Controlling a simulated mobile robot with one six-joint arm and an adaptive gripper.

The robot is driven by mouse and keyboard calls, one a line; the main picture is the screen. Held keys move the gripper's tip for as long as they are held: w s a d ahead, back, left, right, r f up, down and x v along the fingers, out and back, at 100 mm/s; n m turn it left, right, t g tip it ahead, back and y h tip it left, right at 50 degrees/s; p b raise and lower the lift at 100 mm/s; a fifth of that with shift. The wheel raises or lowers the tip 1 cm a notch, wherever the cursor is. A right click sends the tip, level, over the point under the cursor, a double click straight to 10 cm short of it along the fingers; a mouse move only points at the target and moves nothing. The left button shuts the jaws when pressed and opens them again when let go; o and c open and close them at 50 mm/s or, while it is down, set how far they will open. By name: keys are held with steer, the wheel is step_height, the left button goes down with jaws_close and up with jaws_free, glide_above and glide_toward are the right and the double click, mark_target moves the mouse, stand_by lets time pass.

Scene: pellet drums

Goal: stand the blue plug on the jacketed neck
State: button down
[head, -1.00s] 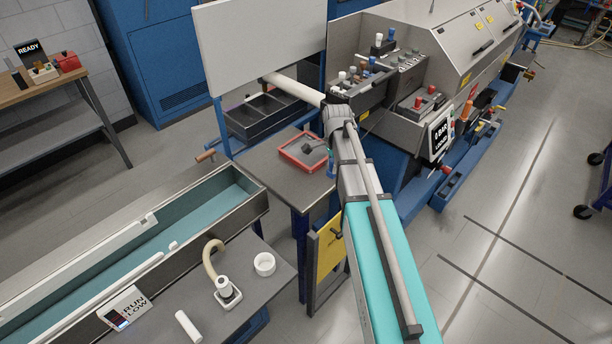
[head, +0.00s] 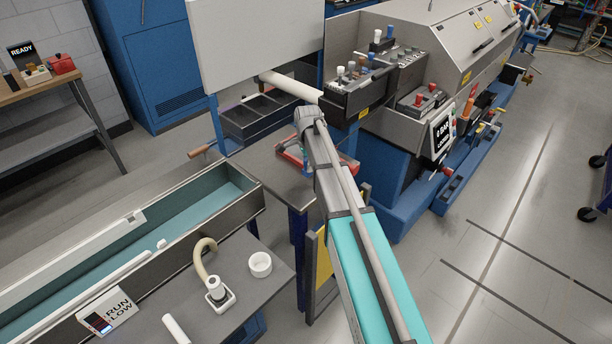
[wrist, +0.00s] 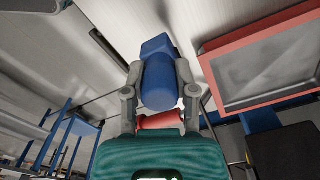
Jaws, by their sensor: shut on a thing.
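The blue plug (wrist: 158,78) is held between the two grey fingers of my gripper (wrist: 158,85) in the wrist view. The gripper is shut on its sides, and one end of the plug sticks out beyond the fingers. In the head view my arm hides most of the gripper and plug, over the small grey table by the red tray. A white upright fitting (head: 219,296) with a square base and a curved beige hose stands on the near grey table, left of my arm. I cannot tell whether it is the jacketed neck.
The red-rimmed tray (wrist: 262,32) lies close to the plug's right in the wrist view. On the near table are a white ring (head: 260,265) and a white cylinder (head: 176,330). A long teal-lined trough (head: 190,222) lies behind them. Black bins (head: 252,131) stand at the back.

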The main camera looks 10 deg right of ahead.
mark_target(306, 172)
stand_by(0.3)
steer(key=shift+w+a+f+b, duration=0.3)
steer(key=shift+w+f+b, duration=0.1)
steer(key=shift+f+b, duration=0.35)
steer(key=shift+s+f+b, duration=0.1)
steer(key=shift+f+b, duration=1.15)
steer(key=shift+f, duration=0.05)
steer(key=shift+f, duration=0.15)
steer(key=shift+c, duration=2)
jaws_free()
steer(key=shift+r, duration=0.25)
step_height(306, 172, up, 12)
steer(key=p, duration=1.2)
